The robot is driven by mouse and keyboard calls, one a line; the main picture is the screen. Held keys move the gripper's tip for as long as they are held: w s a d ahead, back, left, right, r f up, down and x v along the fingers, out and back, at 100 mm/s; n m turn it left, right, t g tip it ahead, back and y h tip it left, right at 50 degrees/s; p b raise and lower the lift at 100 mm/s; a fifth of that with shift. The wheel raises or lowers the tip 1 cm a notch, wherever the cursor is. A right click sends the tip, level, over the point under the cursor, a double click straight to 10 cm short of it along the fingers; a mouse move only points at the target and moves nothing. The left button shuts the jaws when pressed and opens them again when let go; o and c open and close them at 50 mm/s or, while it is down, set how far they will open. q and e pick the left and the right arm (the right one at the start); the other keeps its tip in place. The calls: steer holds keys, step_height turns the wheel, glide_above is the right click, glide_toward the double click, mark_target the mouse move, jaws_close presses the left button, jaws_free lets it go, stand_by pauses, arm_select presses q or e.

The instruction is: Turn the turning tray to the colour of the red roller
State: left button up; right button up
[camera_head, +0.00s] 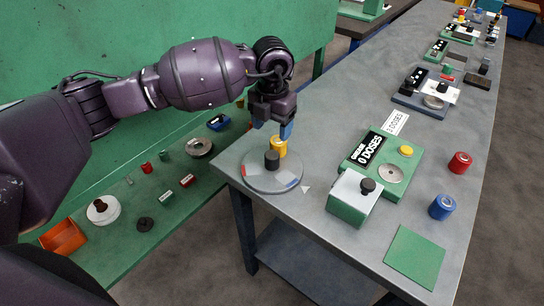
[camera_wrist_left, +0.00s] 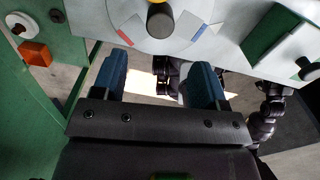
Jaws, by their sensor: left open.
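The turning tray (camera_head: 258,183) is a flat grey disc near the table's left corner, with a black knob (camera_head: 272,161) standing in its middle and small coloured marks near its rim. Its edge and knob show at the top of the left wrist view (camera_wrist_left: 160,40). The yellow roller (camera_head: 279,148) stands behind the knob, at the tray's far side. The red roller (camera_head: 460,163) stands apart at the table's right side. My left gripper (camera_head: 284,129) is open and empty above the tray's far side; its two blue fingers (camera_wrist_left: 157,85) are spread in the wrist view. My right gripper is not seen.
A white pointer mark (camera_head: 306,189) lies beside the tray. A green dose-counter unit (camera_head: 404,164), a white-topped green box (camera_head: 352,198), a blue roller (camera_head: 442,207) and a green mat (camera_head: 415,257) lie to the right. A green bench (camera_head: 118,252) stands left, below my arm.

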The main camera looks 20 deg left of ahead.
mark_target(272, 154)
arm_select(q)
step_height(272, 154, down, 10)
steer(key=shift+r+b, duration=0.2)
steer(key=shift+b, duration=0.15)
steer(key=shift+f, duration=0.6)
steer(key=c, duration=1.2)
jaws_close()
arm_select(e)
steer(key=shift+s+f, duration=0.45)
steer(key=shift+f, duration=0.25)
